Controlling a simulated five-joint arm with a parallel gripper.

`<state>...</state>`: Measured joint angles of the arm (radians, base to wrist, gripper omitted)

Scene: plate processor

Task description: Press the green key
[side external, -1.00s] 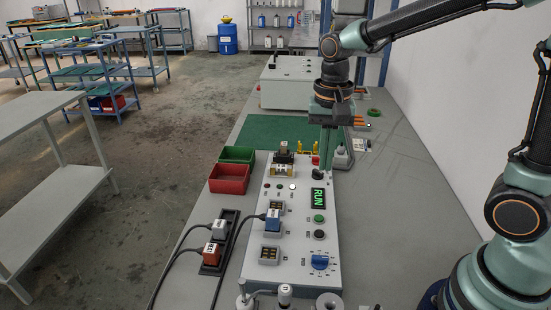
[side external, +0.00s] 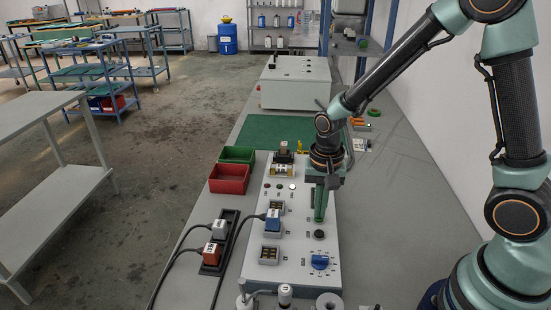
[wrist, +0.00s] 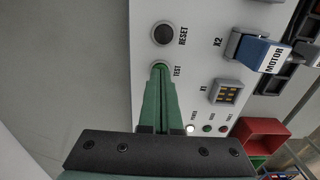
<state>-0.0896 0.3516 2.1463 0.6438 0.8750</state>
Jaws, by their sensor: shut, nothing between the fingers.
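My gripper (side external: 319,218) is shut and empty, its long green fingers pointing down at the panel. In the wrist view its fingertips (wrist: 160,72) are at the key marked TEST, just beside the black RESET key (wrist: 163,33). The green key is almost wholly hidden behind the tips; only part of its dark collar shows around them. I cannot tell whether the tips touch the key or whether it is pressed in. In the side view the black key (side external: 319,234) shows just in front of the fingers. The display is hidden behind my gripper.
The light grey panel (side external: 290,243) carries a blue knob (side external: 320,262), a blue MOTOR plug (side external: 272,220) and small lamps (wrist: 207,129). Red (side external: 229,180) and green (side external: 237,154) bins stand to its left. Cabled plugs (side external: 211,252) lie nearer left.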

